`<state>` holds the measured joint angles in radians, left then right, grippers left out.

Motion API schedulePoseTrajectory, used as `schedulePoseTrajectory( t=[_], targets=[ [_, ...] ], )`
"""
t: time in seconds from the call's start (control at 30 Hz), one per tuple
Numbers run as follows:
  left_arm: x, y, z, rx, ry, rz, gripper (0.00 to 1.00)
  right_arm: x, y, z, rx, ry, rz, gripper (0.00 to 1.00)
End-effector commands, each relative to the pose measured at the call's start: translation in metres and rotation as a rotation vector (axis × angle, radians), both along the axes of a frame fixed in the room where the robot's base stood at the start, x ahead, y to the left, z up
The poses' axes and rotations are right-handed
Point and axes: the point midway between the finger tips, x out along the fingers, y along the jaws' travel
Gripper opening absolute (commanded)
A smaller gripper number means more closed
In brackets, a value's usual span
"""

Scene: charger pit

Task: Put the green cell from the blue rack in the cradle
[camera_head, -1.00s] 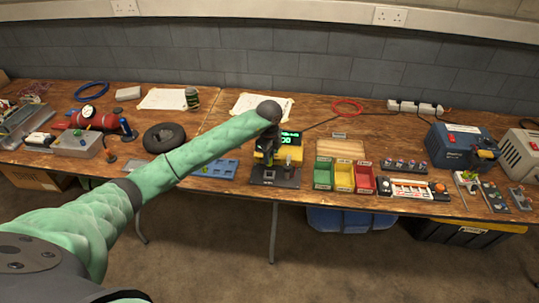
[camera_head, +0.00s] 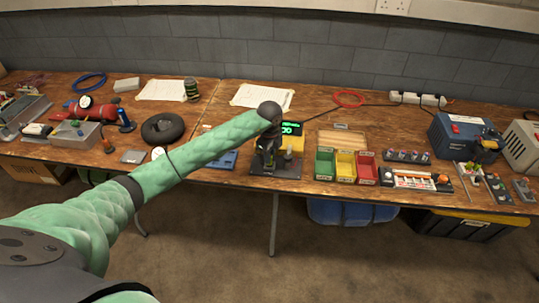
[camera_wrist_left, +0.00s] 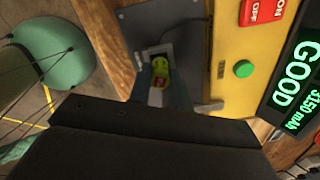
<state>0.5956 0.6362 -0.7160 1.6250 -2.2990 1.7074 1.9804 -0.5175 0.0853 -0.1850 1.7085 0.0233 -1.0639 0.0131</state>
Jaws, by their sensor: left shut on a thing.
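My left gripper (camera_head: 268,160) is over the dark base plate (camera_head: 284,170) of the yellow tester (camera_head: 293,141). In the left wrist view my left gripper (camera_wrist_left: 160,88) is shut on the green cell (camera_wrist_left: 159,72), whose green end shows between the fingers. The cell is at the grey cradle (camera_wrist_left: 156,50) beside the yellow tester body (camera_wrist_left: 232,75); the fingers hide how deep it sits. The tester display (camera_wrist_left: 296,75) reads GOOD, 3150 mAh. My right gripper is out of view.
Green, yellow and red bins (camera_head: 345,166) stand right of the tester. A dark holder with several cells (camera_head: 407,156) is farther right. A black tyre-like ring (camera_head: 163,129) lies on the left. A green button (camera_wrist_left: 243,69) and red switch (camera_wrist_left: 262,11) are on the tester.

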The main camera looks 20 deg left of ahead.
Motion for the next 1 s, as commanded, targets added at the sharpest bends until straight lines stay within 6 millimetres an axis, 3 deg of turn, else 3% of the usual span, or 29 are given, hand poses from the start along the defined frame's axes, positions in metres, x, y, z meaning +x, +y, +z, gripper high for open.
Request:
schedulePoseTrajectory(
  t=[1.0],
  targets=[
    [0.000,0.000,-0.011,0.000,0.000,0.000,0.00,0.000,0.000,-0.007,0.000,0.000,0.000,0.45]
  ],
)
